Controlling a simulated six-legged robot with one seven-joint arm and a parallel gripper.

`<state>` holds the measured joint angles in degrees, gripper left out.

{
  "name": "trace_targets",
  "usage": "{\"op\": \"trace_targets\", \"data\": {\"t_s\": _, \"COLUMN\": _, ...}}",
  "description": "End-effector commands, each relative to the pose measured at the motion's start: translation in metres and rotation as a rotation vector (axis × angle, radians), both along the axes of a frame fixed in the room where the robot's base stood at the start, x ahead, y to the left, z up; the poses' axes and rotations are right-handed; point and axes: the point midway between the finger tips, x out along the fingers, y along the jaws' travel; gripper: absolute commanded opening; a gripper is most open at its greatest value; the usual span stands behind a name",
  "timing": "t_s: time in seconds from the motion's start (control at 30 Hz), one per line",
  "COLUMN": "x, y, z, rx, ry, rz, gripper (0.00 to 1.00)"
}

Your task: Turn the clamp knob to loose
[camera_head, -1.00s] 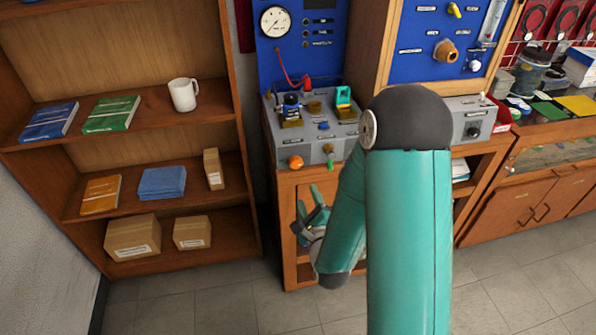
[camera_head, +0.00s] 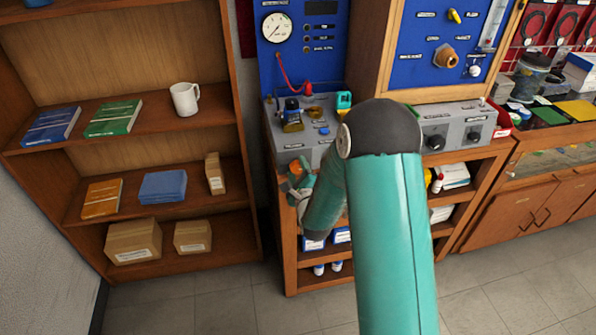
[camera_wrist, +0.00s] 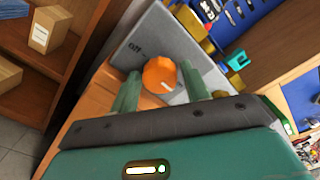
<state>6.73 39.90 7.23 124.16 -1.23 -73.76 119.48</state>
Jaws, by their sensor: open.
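An orange round knob (camera_wrist: 160,75) with a white pointer mark sits on the front face of the grey bench unit (camera_wrist: 150,42). I cannot confirm from its label that it is the clamp knob. My gripper (camera_wrist: 159,71) is open, with one green finger on each side of the knob in the wrist view. I cannot tell whether the fingers touch it. In the head view my gripper (camera_head: 301,178) is at the front of the grey unit (camera_head: 292,142), and my arm hides part of that face. The knob is only partly visible there.
Brass fittings (camera_wrist: 188,22) and a teal part (camera_wrist: 237,60) stand on top of the unit, close to the gripper. A wooden shelf (camera_head: 235,120) with books, boxes and a white mug (camera_head: 184,97) stands left. Another grey panel with black knobs (camera_head: 455,132) is at right.

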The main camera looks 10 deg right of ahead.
Motion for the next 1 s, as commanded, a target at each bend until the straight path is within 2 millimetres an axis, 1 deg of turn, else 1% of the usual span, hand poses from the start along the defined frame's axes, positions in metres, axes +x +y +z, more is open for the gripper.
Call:
{"op": "trace_targets", "data": {"t_s": 0.2, "x": 0.0000, "y": -0.0002, "z": -0.0001, "rx": 0.000, "ry": 0.001, "rz": 0.000, "gripper": 0.47}}
{"op": "trace_targets", "data": {"t_s": 0.23, "x": -0.0001, "y": -0.0002, "z": -0.0001, "rx": 0.000, "ry": 0.001, "rz": -0.001, "gripper": 0.45}}
{"op": "trace_targets", "data": {"t_s": 0.3, "x": -0.0001, "y": -0.0003, "z": -0.0001, "rx": 0.000, "ry": 0.001, "rz": -0.001, "gripper": 0.31}}
{"op": "trace_targets", "data": {"t_s": 0.4, "x": -0.0002, "y": -0.0003, "z": -0.0001, "rx": 0.000, "ry": 0.001, "rz": -0.001, "gripper": 0.15}}
{"op": "trace_targets", "data": {"t_s": 0.77, "x": -0.0003, "y": -0.0005, "z": -0.0002, "rx": -0.043, "ry": 0.001, "rz": -0.001, "gripper": 0.15}}
{"op": "trace_targets", "data": {"t_s": 1.0, "x": -0.0005, "y": -0.0008, "z": -0.0002, "rx": -0.175, "ry": 0.001, "rz": -0.001, "gripper": 0.15}}
